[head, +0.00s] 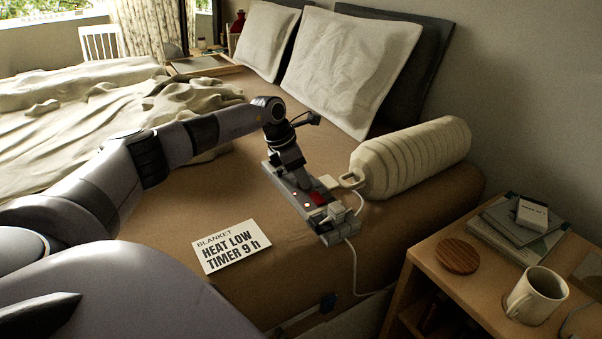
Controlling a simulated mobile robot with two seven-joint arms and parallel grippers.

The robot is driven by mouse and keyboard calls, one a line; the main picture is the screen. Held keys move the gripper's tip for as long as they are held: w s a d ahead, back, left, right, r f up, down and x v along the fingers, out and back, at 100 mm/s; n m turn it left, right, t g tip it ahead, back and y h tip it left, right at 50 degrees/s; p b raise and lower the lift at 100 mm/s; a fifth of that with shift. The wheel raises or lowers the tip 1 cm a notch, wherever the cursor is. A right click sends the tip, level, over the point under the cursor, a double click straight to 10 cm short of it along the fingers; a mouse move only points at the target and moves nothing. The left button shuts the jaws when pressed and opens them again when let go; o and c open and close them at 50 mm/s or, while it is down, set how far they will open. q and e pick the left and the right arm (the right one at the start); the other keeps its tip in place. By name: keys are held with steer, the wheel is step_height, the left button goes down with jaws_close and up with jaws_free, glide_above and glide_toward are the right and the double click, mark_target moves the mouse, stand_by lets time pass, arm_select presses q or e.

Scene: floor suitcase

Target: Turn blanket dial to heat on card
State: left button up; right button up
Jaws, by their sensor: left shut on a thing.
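A white card (232,246) lies on the bed's brown cover and reads "BLANKET HEAT LOW TIMER 9 h". A long grey control unit (308,206) lies at the bed's edge, right of the card. It shows small red lights and a red patch. White plug-like blocks sit at its near end. My left gripper (289,168) points down at the unit's far end and is shut on a part there, seemingly the blanket dial. The fingers hide that part, so its setting cannot be read. My right gripper is not in view.
A cream ribbed bolster (415,158) lies right of the unit, close to it. A white cable (354,266) hangs over the bed's edge. The bedside table (478,298) holds a mug (537,296), a round coaster (458,256) and books (512,230). Pillows (350,68) stand behind.

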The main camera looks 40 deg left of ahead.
mark_target(291, 188)
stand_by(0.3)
arm_select(q)
steer(key=o, duration=1)
steer(key=shift+a+r, duration=0.1)
steer(key=shift+r, duration=0.15)
steer(key=p+v, duration=0.1)
steer(key=v, duration=0.5)
steer(key=shift+p, duration=0.35)
steer(key=shift+s+r, duration=0.15)
steer(key=shift+r, duration=0.2)
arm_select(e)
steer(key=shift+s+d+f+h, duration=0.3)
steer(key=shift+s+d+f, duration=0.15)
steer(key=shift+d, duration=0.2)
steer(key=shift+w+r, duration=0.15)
